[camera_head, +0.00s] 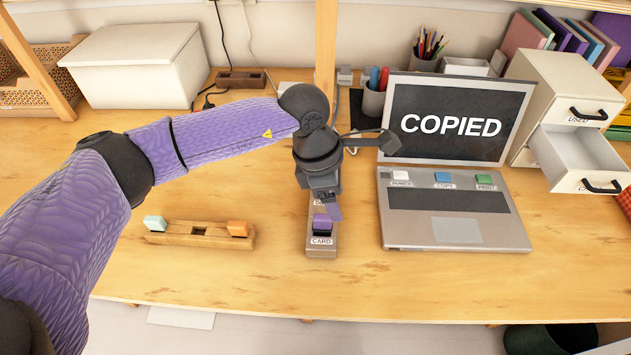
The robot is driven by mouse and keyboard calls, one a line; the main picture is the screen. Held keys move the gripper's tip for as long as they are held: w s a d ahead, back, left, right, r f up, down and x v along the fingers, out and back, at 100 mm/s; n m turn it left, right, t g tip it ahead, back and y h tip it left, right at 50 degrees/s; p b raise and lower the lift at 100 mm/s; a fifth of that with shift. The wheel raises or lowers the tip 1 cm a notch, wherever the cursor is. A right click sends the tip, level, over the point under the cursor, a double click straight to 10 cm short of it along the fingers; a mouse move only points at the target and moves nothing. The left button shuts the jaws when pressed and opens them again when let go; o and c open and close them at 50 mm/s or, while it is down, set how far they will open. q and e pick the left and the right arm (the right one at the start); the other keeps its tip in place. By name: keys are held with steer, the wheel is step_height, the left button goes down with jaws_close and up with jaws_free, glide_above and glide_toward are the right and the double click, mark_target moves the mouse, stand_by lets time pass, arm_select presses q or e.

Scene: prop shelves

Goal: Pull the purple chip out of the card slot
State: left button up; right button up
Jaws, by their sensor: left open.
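The purple chip (322,222) sits in the slot of a small reader labelled CARD (321,251), near the middle of the table. My left arm comes in from the left, and its left gripper (326,207) points down just above and behind the chip. The gripper is open, and its fingertips are close to the chip; I cannot tell whether they touch it. The gripper hides the back part of the reader. My right gripper is not in view.
A laptop (455,230) showing COPIED stands right of the reader. The table front is clear.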

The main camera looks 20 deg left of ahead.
mark_target(322, 216)
arm_select(q)
steer(key=a+y, duration=0.1)
steer(key=w+a+y, duration=0.1)
steer(key=a, duration=0.1)
steer(key=shift+a, duration=0.25)
steer(key=f+b, duration=0.1)
steer(key=f, duration=0.4)
steer(key=d+f+b, duration=0.1)
steer(key=f, duration=0.2)
steer(key=shift+f+b, duration=0.3)
steer(key=shift+d+f, duration=0.1)
steer(key=shift+f, duration=0.2)
steer(key=shift+w+f, duration=0.1)
steer(key=shift+f, duration=0.05)
steer(key=c, duration=0.9)
jaws_close()
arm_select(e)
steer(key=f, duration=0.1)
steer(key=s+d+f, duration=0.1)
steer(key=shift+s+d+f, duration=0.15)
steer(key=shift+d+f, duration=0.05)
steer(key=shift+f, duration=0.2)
arm_select(q)
steer(key=shift+o, duration=0.3)
jaws_free()
jaws_close()
